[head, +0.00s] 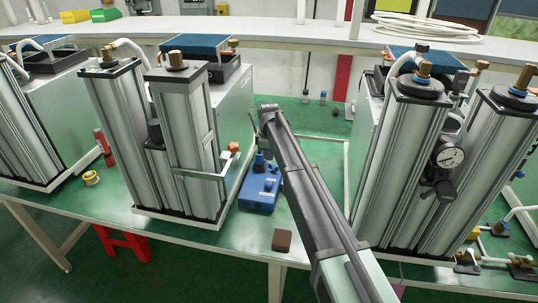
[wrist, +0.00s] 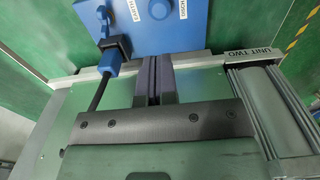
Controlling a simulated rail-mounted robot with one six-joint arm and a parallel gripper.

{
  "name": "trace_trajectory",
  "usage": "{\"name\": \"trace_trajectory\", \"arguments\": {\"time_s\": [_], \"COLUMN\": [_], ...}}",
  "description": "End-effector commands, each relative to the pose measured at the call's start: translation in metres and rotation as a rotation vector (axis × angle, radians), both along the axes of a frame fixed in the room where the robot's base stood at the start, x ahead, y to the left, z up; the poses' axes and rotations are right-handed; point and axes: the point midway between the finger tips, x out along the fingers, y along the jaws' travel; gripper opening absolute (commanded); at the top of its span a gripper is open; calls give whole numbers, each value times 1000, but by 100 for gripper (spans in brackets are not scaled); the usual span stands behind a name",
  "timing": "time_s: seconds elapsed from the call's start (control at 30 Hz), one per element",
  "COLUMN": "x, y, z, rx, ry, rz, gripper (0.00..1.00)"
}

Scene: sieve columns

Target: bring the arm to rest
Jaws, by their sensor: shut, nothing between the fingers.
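My arm (head: 315,195) reaches up from the lower right of the head view, across the gap between two units of silver columns. Its far end stands near the blue box; the fingers cannot be made out there. In the wrist view my gripper (wrist: 155,62) has its two dark fingers together, with nothing between them. The fingertips point toward a blue box (wrist: 165,28) with small labels, at the top of that view. Whether they touch it cannot be told.
The left columns (head: 190,130) and right columns (head: 400,150) flank my arm. A blue box (head: 260,188) and a brown block (head: 282,240) sit on the green table between them.

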Motion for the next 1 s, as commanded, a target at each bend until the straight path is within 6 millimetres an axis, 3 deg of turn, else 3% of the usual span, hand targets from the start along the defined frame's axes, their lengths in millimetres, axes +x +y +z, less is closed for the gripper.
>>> {"name": "trace_trajectory", "arguments": {"time_s": [0.53,0.67,0.7,0.77,1.0], "x": [0,-2,-13,-56,-249], "y": [0,-1,-4,-20,-148], "z": [3,3,3,3,3], "rx": [0,1,1,1,2], "ry": [0,1,3,3,7], "rz": [-4,-135,-226,-414,-1140], "gripper": [0,0,0,0,0]}}
